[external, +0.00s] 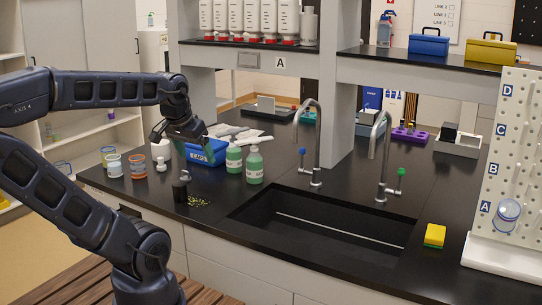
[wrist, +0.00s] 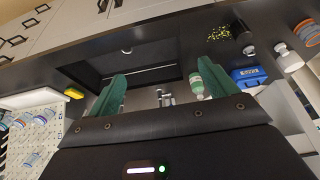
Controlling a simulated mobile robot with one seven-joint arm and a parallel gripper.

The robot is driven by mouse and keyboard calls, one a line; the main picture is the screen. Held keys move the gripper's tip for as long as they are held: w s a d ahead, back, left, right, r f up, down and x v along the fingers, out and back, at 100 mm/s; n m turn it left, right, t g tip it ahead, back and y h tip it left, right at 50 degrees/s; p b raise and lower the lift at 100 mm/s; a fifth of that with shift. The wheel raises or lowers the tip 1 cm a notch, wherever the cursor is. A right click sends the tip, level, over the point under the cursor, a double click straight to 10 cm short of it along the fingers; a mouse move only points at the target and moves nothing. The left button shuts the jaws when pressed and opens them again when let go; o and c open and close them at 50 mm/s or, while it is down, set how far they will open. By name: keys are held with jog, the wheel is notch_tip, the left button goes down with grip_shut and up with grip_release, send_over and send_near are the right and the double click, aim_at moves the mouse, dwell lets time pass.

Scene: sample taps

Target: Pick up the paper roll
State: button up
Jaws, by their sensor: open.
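A white cylinder that looks like the paper roll (external: 161,150) stands at the left part of the black counter, behind the orange jar and left of the blue box. In the wrist view a white roll-like thing (wrist: 289,61) shows at the right edge, beside the blue box. My gripper (external: 184,131) is above the counter near the blue box, close to the roll in the picture but apart from it. In the wrist view my gripper (wrist: 160,82) has its two green fingers wide apart, with nothing between them.
Around the roll are the orange jar (external: 138,166), the blue box (external: 212,152) and two green bottles (external: 254,165). The sink (external: 320,229) with two tall taps lies right; a pegboard (external: 515,150) stands far right.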

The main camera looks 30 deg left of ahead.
jog(key=shift+o, duration=1.2)
jog(key=w+a+r+n, duration=0.1)
jog(key=w+a+r, duration=0.1)
jog(key=w+a, duration=0.45)
jog(key=w+a+r+n+y, duration=0.1)
jog(key=w+a+r, duration=0.2)
jog(key=w, duration=0.7)
jog(key=w+a+r+n, duration=0.2)
jog(key=w+a, duration=0.2)
jog(key=w, duration=0.4)
jog(key=w+a+f, duration=0.2)
jog(key=w+a, duration=0.6)
jog(key=a, duration=0.1)
jog(key=n+g+y, duration=0.1)
jog(key=n+g, duration=0.1)
jog(key=n, duration=0.3)
send_over(161, 149)
jog(key=w+a, duration=0.1)
jog(key=w, duration=0.1)
jog(key=f, duration=2.2)
jog(key=shift+s+f, duration=0.15)
jog(key=shift+s, duration=0.05)
jog(key=shift+a+f, duration=0.35)
jog(key=shift+f, duration=0.15)
jog(key=x, duration=1)
jog(key=shift+s+a+f, duration=0.15)
jog(key=shift+s, duration=0.05)
jog(key=c, duration=1)
